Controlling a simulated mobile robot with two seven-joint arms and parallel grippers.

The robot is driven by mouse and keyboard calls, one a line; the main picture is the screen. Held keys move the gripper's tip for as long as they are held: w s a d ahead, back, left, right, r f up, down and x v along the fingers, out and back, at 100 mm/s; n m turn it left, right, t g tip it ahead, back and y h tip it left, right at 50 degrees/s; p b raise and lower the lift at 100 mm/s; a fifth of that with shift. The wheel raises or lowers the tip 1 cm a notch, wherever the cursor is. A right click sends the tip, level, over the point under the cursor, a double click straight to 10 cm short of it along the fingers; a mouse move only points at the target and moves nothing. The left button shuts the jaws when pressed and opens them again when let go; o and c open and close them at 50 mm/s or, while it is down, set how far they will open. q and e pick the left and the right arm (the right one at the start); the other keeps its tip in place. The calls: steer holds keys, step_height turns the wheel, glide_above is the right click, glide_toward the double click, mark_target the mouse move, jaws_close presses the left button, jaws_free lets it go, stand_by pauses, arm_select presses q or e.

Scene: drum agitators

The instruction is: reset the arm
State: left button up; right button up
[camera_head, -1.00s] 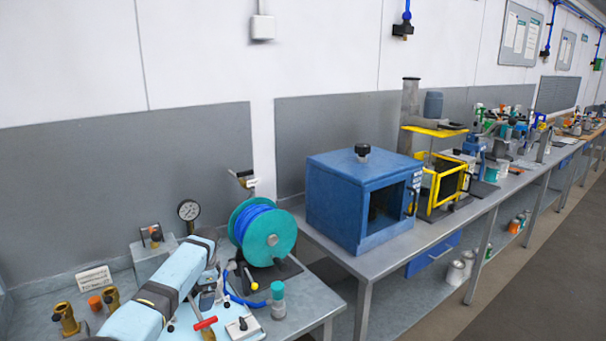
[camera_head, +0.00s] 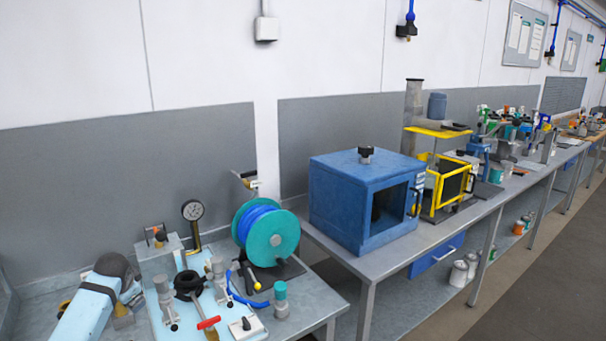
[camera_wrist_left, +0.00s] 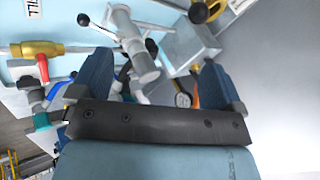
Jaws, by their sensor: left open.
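My left arm shows at the lower left of the head view, a light blue link with a dark rounded joint. Its fingertips cannot be made out there. In the left wrist view my left gripper (camera_wrist_left: 154,66) is open, with two blue fingers apart and nothing held between them. A grey cylindrical fitting (camera_wrist_left: 132,45) shows beyond the gap between the fingers; its distance is unclear. My right gripper is in neither view.
The light blue panel (camera_head: 160,321) carries grey fittings, a black ring (camera_head: 188,283) and a red-handled valve (camera_head: 209,323). A pressure gauge (camera_head: 193,211), teal hose reel (camera_head: 270,240) and blue cabinet (camera_head: 345,205) stand along the bench.

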arm_select(q)
steer(key=w+d+r+n+t+h, duration=0.1)
steer(key=w+d+r+n+t, duration=0.25)
steer(key=w+r+t, duration=0.65)
steer(key=s+d+f+g+h, duration=0.1)
steer(key=s+d+f, duration=0.4)
steer(key=s+f, duration=0.25)
steer(key=s+d+f+h, duration=0.2)
steer(key=s+d+f, duration=0.2)
steer(key=s+f, duration=0.4)
steer(key=s+d+f+g+h, duration=0.1)
steer(key=s+d+f, duration=0.45)
steer(key=s, duration=0.35)
steer(key=s+d+f+g, duration=0.1)
steer(key=s+d+f, duration=0.1)
steer(key=s, duration=0.7)
steer(key=s+d+f+g+h, duration=0.1)
steer(key=s+d+f, duration=0.2)
steer(key=s, duration=0.5)
steer(key=s+d+f, duration=0.2)
steer(key=s+d, duration=0.2)
steer(key=s, duration=0.5)
steer(key=shift+s+d+f+g+h, duration=0.3)
steer(key=shift+s+g, duration=0.05)
steer(key=shift+g, duration=0.05)
steer(key=shift+c, duration=0.2)
